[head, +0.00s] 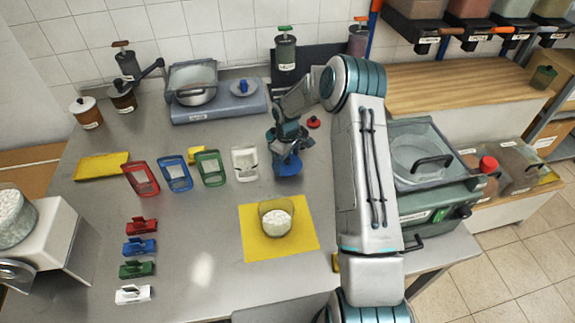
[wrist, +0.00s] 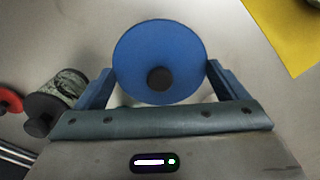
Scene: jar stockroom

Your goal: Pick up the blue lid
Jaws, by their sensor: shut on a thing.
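The blue lid (wrist: 158,50) is a round disc with a dark knob at its centre. In the wrist view it sits between the two fingers of my gripper (wrist: 160,78), which are shut on it at its left and right edges. In the head view the blue lid (head: 288,166) shows below my gripper (head: 285,150), near the middle of the counter. I cannot tell whether the lid is touching the counter or held above it. Part of the lid is hidden by my gripper in the head view.
A red lid (head: 314,122) lies behind my gripper. A white open holder (head: 244,163) stands to the left, beside green (head: 210,168), blue (head: 175,173) and red (head: 141,179) ones. A glass jar with white contents (head: 276,222) stands on a yellow mat (head: 305,243) in front.

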